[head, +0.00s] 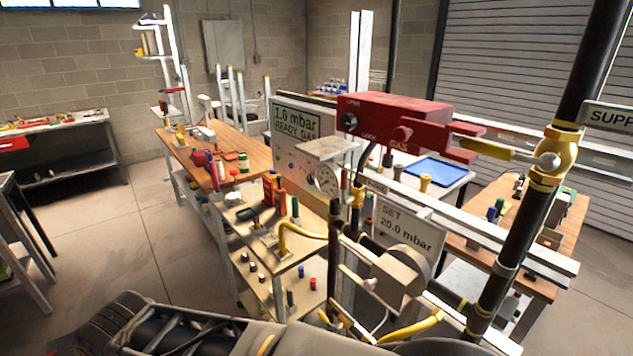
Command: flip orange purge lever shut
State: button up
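A yellow-orange lever (485,148) extends left from a brass valve (562,150) on the black pipe at the right. Two red prongs of a red box (395,115) marked OPEN, LOCK and GAS reach toward this lever. A second yellow-orange handle-like piece (415,326) shows low near the bottom, beside grey round fittings. I cannot tell for sure which piece is the purge lever, or whether it is open or shut. My grey and black arm runs along the bottom edge. I cannot make out my gripper's fingers in this view.
A display (297,119) reads 1.0 mbar, READY GAS. A sign (405,228) reads SET 20.0 mbar. Black pipes and a long pale rail (480,232) crowd the right. Wooden benches with small parts stand behind. Open floor (110,240) lies at the left.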

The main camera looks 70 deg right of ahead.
aim_at(346, 200)
jog(key=z, duration=2.45)
